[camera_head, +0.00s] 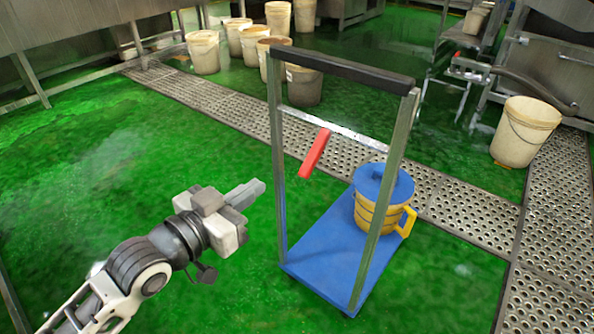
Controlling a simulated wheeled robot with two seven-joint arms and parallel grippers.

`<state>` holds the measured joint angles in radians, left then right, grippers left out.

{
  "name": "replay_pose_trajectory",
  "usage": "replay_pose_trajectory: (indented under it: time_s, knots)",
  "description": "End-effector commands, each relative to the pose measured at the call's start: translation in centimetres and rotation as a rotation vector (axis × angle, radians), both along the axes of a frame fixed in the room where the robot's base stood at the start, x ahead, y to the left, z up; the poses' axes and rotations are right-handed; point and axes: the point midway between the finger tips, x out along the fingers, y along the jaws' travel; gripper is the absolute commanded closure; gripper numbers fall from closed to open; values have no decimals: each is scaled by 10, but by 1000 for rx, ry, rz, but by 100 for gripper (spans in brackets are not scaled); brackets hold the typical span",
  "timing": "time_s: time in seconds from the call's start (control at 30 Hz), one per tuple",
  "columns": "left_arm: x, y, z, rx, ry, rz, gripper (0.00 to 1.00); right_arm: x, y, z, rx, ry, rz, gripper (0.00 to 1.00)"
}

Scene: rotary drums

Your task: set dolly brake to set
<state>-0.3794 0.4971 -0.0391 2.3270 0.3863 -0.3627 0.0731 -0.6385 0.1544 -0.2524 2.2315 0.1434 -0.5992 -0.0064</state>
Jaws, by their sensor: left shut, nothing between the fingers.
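The dolly is a blue flat platform (325,259) with an upright metal frame and a dark top handle bar (340,70). A red brake lever (315,153) sits on the frame's crossbar, towards its left side, and slants down to the left. A yellow pot (377,214) with a blue lid (382,184) stands on the platform behind the frame. My left gripper (254,190) is shut and empty, left of the frame's left post, lower in the picture than the red lever and apart from it. My right gripper is not in view.
Several white buckets (203,52) stand at the back left, and another bucket (525,132) stands at the right. A perforated metal floor strip (233,107) crosses the green floor (190,150) behind the dolly. Steel benches line the back.

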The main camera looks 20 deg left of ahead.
Motion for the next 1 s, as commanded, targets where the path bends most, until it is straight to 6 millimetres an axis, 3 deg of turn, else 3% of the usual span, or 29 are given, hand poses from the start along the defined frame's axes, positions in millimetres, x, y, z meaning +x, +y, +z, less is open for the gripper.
replay_pose_trajectory:
  time_s: [0.23,0.6,0.77,1.0]
  knots:
    - [26,-9,-2,-2,-5,0,100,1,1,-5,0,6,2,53]
    - [98,-36,-9,-2,-2,0,100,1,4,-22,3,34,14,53]
    - [110,-40,-31,-1,1,0,100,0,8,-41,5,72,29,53]
    - [117,-43,-39,0,0,1,100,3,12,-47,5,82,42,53]
